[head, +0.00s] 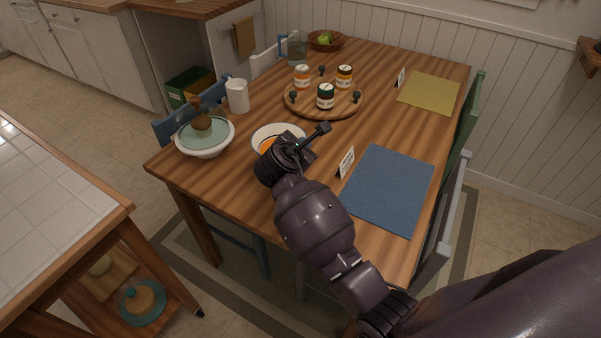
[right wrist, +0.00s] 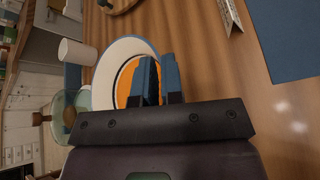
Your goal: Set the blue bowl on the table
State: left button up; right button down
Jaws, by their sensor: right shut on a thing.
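A white-rimmed bowl with an orange inside (head: 265,148) is at the near-left part of the wooden table (head: 230,186). My right gripper (head: 304,142) reaches over the table and is shut on the right side of this bowl's rim. In the right wrist view the bowl (right wrist: 108,72) shows a white rim, a dark blue band and an orange middle, with the two blue fingers (right wrist: 159,80) at its edge. I cannot tell whether its base touches the table. No bowl looks wholly blue. My left gripper is out of view.
A blue placemat (head: 388,188) with a small card (head: 346,162) lies right of the gripper. A pale footed dish (head: 205,147), a white cup (head: 237,96) and a round tray with jars (head: 298,110) stand nearby. A yellow placemat (head: 430,93) is farther back.

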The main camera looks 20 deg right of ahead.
notch_tip(320, 180, down, 8)
jog(key=shift+f+b, duration=0.25)
jog(key=shift+b, duration=0.85)
jog(key=shift+f, duration=0.2)
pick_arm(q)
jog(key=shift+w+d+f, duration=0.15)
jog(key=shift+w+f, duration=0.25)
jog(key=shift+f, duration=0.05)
pick_arm(e)
jog(key=shift+r, duration=0.15)
jog(key=c, duration=1.2)
grip_release()
jog(key=shift+c, duration=0.2)
